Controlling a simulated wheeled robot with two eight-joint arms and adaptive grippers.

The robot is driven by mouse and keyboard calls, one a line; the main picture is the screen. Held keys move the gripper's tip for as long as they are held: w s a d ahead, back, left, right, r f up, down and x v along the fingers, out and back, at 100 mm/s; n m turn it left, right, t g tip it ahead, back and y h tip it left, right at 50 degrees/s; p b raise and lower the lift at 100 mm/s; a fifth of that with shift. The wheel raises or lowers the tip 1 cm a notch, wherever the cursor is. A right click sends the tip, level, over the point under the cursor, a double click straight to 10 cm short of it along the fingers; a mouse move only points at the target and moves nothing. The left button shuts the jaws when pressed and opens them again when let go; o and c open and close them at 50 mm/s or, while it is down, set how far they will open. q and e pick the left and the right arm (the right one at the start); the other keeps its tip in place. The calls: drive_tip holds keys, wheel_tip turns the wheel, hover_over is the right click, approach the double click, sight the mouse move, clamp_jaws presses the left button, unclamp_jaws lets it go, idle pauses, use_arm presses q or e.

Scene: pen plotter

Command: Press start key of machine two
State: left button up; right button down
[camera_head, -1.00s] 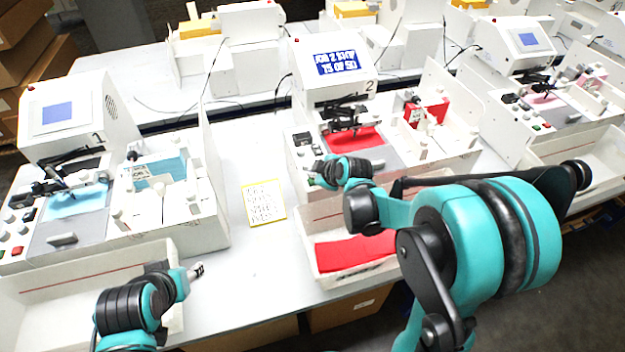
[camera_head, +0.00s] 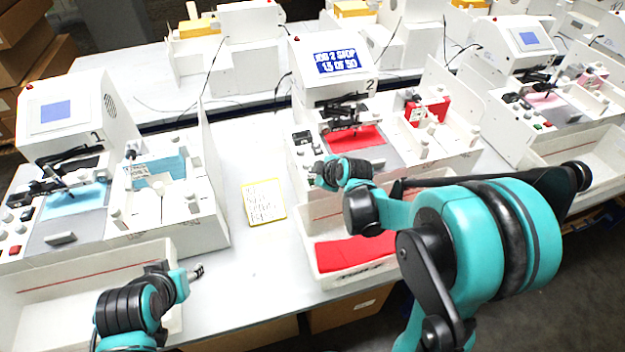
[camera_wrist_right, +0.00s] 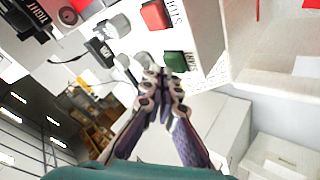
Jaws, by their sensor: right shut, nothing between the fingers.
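Machine two (camera_head: 330,92) stands in the middle of the head view, with a "2" on its side and a lit blue screen (camera_head: 337,61). My right gripper (camera_head: 314,174) is at its front left key panel and hides part of that panel. In the right wrist view, my right gripper (camera_wrist_right: 161,76) is shut and empty. Its fingertips are beside the green key (camera_wrist_right: 178,62); I cannot tell whether they touch it. A red key (camera_wrist_right: 155,15) sits beyond the green key. My left gripper (camera_head: 197,271) is low at the left, away from machine two; its fingers are too small to read.
Machine one (camera_head: 70,115) stands at the left with blue sheets. A yellow-edged note (camera_head: 263,202) lies on the table (camera_head: 225,130) between the machines. A front tray (camera_head: 318,285) holds red sheets (camera_head: 350,252). Knobs (camera_wrist_right: 117,27) stand near the keys.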

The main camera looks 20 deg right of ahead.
drive_tip(key=shift+f+b, duration=0.4)
idle(0.6)
drive_tip(key=shift+r, duration=0.15)
drive_tip(key=shift+r+p, duration=0.65)
drive_tip(key=shift+r, duration=0.1)
wheel_tip(320, 180, up, 5)
drive_tip(key=p, duration=0.4)
idle(0.4)
idle(0.5)
